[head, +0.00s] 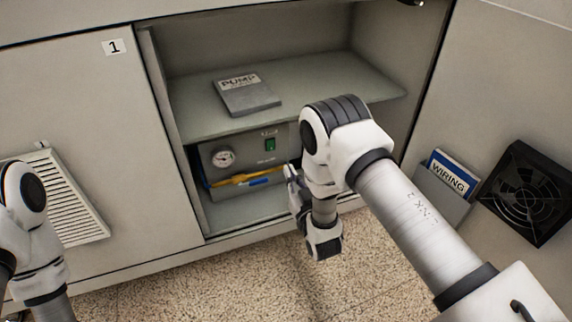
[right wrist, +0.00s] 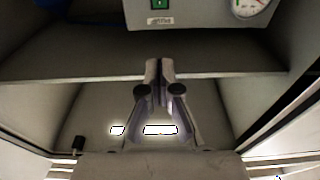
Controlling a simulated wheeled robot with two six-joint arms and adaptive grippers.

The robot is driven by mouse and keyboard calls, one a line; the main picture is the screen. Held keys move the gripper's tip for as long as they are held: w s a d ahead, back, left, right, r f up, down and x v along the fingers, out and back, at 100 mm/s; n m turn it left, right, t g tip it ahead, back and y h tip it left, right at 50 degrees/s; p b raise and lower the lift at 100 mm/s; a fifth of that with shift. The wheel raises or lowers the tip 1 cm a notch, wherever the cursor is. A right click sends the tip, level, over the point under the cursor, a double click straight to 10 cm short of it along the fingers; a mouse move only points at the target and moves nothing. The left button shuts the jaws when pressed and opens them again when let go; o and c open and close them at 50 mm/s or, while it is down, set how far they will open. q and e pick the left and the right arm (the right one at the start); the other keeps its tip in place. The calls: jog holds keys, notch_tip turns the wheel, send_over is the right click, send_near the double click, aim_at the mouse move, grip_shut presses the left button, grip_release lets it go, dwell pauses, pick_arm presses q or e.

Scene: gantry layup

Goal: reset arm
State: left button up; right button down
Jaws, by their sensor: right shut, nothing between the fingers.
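My right arm reaches in from the right in the head view, with its white and black joints in front of the open cabinet. My right gripper (head: 292,188) points into the lower compartment, partly hidden by its own wrist. In the right wrist view the two fingers of the right gripper (right wrist: 160,66) are together at the tips, with nothing between them. Part of my left arm shows at the left edge of the head view; its gripper is out of the picture.
The open cabinet has a shelf (head: 310,88) bearing a grey PUMP booklet (head: 246,99). Below stands a grey pump unit (head: 243,153) with a gauge (head: 223,158) and green switch (head: 270,144). A WIRING folder (head: 450,172) and black fan (head: 527,192) are at right. The speckled floor (head: 200,285) is clear.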

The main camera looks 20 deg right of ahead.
jog(key=shift+r, duration=0.1)
jog(key=s+d+f+m+g+h+p, duration=0.1)
jog(key=s+d+f+g, duration=0.1)
jog(key=s+f+g, duration=0.4)
jog(key=s+d+f+g, duration=0.2)
jog(key=s+d+f, duration=0.1)
jog(key=s+f, duration=0.3)
jog(key=s+f+g, duration=0.2)
jog(key=s+g, duration=0.4)
jog(key=s, duration=0.6)
jog(key=s+f+g, duration=0.2)
jog(key=s+g, duration=0.3)
jog(key=s, duration=0.7)
notch_tip(320, 180, up, 38)
jog(key=p, duration=3.8)
jog(key=shift+s+a, duration=0.35)
jog(key=shift+a, duration=0.05)
